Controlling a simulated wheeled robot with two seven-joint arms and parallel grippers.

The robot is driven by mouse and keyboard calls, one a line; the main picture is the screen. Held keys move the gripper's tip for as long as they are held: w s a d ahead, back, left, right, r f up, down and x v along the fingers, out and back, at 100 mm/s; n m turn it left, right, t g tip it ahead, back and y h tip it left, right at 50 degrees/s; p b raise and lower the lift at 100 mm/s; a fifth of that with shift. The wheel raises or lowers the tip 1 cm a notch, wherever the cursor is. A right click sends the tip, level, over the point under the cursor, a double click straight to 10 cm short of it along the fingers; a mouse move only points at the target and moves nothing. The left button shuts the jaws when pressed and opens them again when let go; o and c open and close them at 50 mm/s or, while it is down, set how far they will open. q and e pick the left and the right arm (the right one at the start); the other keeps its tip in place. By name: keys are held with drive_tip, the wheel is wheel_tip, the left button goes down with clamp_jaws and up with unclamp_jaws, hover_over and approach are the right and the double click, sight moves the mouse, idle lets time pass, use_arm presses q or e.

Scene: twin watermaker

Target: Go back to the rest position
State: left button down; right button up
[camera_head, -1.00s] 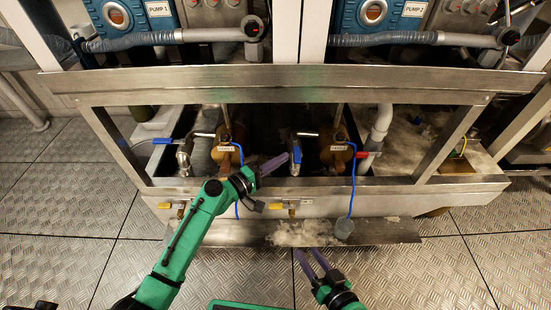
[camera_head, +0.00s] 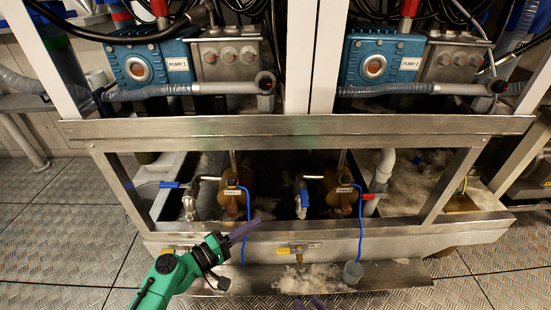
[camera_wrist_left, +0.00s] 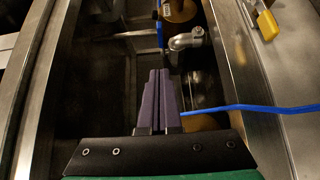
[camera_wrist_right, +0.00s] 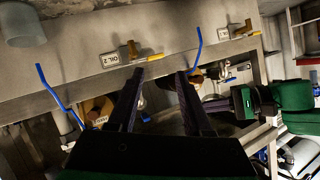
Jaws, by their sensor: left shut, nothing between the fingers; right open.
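My left gripper (camera_head: 250,230) is in front of the steel frame, below the left brass tank fitting (camera_head: 232,200). Its purple fingers are together with nothing between them, as the left wrist view (camera_wrist_left: 160,100) also shows. My right gripper (camera_head: 310,303) shows only its fingertips at the bottom edge of the head view. In the right wrist view (camera_wrist_right: 156,85) its two fingers are apart and empty, facing the front panel with the OIL 2 label (camera_wrist_right: 111,59). Its arm is out of the head view.
A steel beam (camera_head: 290,130) crosses above the open trough. Blue-handled valve (camera_head: 302,195), red-handled valve (camera_head: 370,196) and yellow-handled valve (camera_head: 300,250) sit around it. Checkered floor is clear at both sides.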

use_arm(q)
drive_tip(key=s+d+f+m+g+y+p, duration=0.1)
drive_tip(key=s+f+m+g+y, duration=0.1)
drive_tip(key=s+f+m+y, duration=0.55)
drive_tip(key=s+d+f+m+h, duration=0.2)
drive_tip(key=s+d+f+m, duration=0.1)
drive_tip(key=s, duration=0.4)
drive_tip(key=s+a+r+g+y+p, duration=0.1)
drive_tip(key=s+a+p, duration=0.5)
drive_tip(key=p, duration=0.6)
drive_tip(key=s+a+r+g+y+p, duration=0.2)
drive_tip(key=s+a+g+p, duration=0.3)
drive_tip(key=p, duration=0.8)
drive_tip(key=s+a+r+m+g+y+p, duration=0.1)
drive_tip(key=s+a+g+y+p, duration=0.3)
drive_tip(key=s+a+p, duration=0.4)
drive_tip(key=shift+s+a+r+p, duration=0.5)
drive_tip(key=shift+s+p, duration=1.05)
drive_tip(key=shift+p, duration=1.15)
use_arm(e)
drive_tip(key=s+d+r+g+h, duration=0.3)
drive_tip(key=s+d+g, duration=0.2)
drive_tip(key=s+d, duration=0.5)
drive_tip(key=s+d+r+g+h, duration=0.3)
drive_tip(key=s+d+g+h, duration=0.1)
drive_tip(key=s+d, duration=0.6)
drive_tip(key=shift+s+r+n+g, duration=0.15)
drive_tip(key=shift+s+n+g, duration=0.25)
drive_tip(key=shift+s+g, duration=0.45)
